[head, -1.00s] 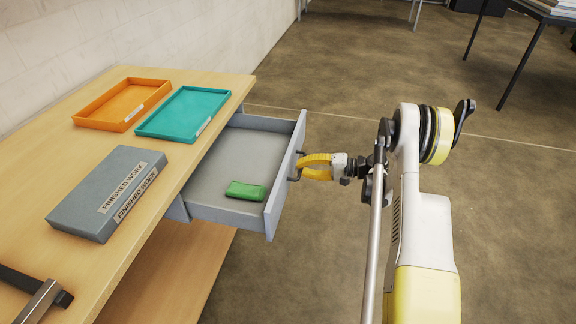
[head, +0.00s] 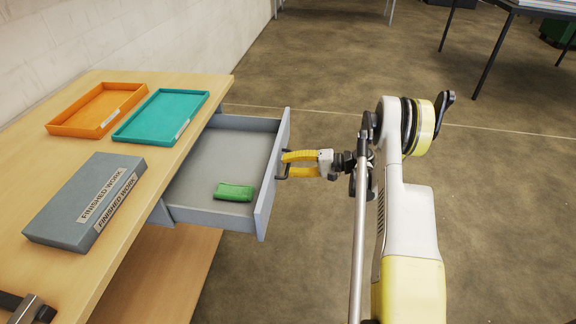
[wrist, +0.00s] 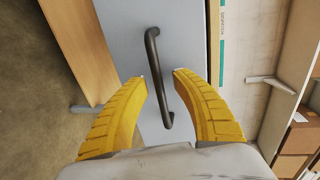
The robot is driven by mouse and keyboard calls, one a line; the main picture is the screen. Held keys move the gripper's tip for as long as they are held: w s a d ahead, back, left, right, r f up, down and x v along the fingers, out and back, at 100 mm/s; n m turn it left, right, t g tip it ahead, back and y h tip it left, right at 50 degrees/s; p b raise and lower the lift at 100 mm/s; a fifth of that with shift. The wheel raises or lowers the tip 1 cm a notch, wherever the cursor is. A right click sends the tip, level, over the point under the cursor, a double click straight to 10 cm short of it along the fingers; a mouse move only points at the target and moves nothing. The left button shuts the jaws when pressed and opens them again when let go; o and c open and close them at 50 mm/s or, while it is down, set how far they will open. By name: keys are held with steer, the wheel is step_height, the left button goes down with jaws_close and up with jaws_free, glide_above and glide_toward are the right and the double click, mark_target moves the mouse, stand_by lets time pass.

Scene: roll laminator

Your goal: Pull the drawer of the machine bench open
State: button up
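The grey drawer (head: 222,165) of the wooden machine bench (head: 135,262) stands well out from under the bench top, and its inside shows. Its dark bar handle (wrist: 156,75) is on the outer face of the drawer front (wrist: 183,30). My gripper (wrist: 160,74) has its yellow fingers on either side of this handle, with a visible gap at each fingertip. In the head view the fingers (head: 284,165) reach the handle from the right. Contact with the handle cannot be made out.
A green block-like item (head: 234,191) lies in the drawer. An orange tray (head: 98,108), a teal tray (head: 160,115) and a grey box labelled FINISHED WORK (head: 85,200) are on the bench. The floor (head: 500,220) right of my arm is clear.

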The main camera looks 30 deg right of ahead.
steer(key=v, duration=1.2)
steer(key=a+r+n+g+h, duration=0.1)
steer(key=a+r+g+h, duration=0.3)
steer(key=a+r, duration=1.25)
steer(key=s+a+r+n+t+h, duration=0.1)
steer(key=s+a+n+h, duration=0.2)
steer(key=s, duration=0.8)
steer(key=s+a+r+n+t+h, duration=0.1)
steer(key=s+a+h, duration=0.4)
steer(key=s, duration=0.6)
steer(key=shift+s+a+r+n+h, duration=0.35)
steer(key=shift+r+n, duration=0.2)
steer(key=shift+n, duration=0.55)
steer(key=shift+a, duration=0.1)
